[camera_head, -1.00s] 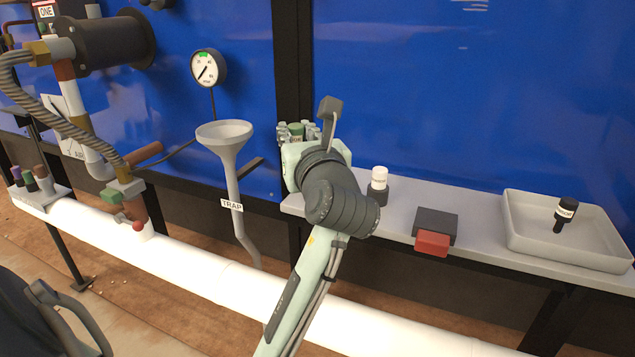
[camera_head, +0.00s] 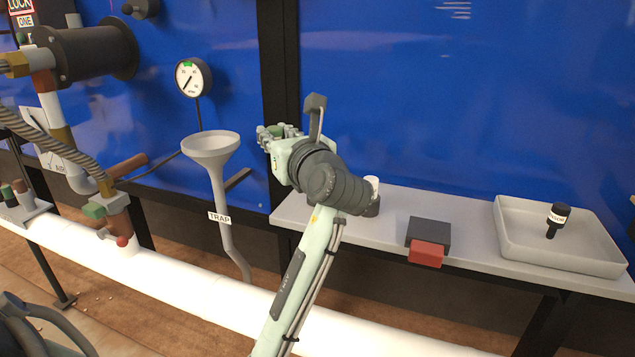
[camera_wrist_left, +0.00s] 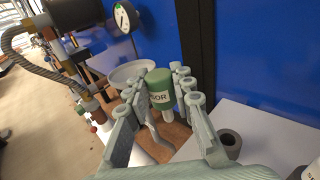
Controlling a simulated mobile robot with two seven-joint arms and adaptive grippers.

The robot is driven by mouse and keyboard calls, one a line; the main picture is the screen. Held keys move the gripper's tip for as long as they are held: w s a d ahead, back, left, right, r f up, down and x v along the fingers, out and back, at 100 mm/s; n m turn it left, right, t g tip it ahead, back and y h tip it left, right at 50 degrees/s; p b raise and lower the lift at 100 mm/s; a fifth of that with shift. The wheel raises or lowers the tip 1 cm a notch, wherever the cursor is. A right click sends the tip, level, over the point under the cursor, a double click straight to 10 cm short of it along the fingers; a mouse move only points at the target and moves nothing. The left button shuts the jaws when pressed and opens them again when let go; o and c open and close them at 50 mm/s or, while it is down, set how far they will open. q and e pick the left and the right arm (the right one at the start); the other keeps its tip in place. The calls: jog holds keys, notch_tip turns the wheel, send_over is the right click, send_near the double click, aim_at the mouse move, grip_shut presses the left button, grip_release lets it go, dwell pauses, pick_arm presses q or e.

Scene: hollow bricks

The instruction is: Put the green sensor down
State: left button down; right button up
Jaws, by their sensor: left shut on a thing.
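The green sensor (camera_wrist_left: 160,88) stands between the fingers of my left gripper (camera_wrist_left: 155,90) in the left wrist view, its label facing the camera. The gripper is shut on it. In the head view my left gripper (camera_head: 277,136) is above the left end of the grey shelf (camera_head: 390,230), in front of the dark post; the sensor is mostly hidden there. In the left wrist view an empty grey round holder (camera_wrist_left: 230,142) stands on the shelf, to the right of and below the fingers. My right gripper is not in view.
A funnel (camera_head: 211,146) marked TRAP stands left of the gripper. On the shelf are a white-topped sensor (camera_head: 372,185) in a holder, a dark block with a red front (camera_head: 428,240) and a tray (camera_head: 510,235) holding a black sensor (camera_head: 557,215). The shelf's middle has free room.

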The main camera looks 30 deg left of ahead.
pick_arm(q)
jog(key=w+d+f, duration=0.1)
jog(key=w+f, duration=0.1)
jog(key=w+d+f+b, duration=0.1)
jog(key=w+f, duration=0.2)
jog(key=w+d+f, duration=0.2)
jog(key=f, duration=0.1)
jog(key=shift+w+f+b, duration=0.2)
jog(key=shift+w+b, duration=0.05)
jog(key=shift+b, duration=0.05)
jog(key=shift+f, duration=0.35)
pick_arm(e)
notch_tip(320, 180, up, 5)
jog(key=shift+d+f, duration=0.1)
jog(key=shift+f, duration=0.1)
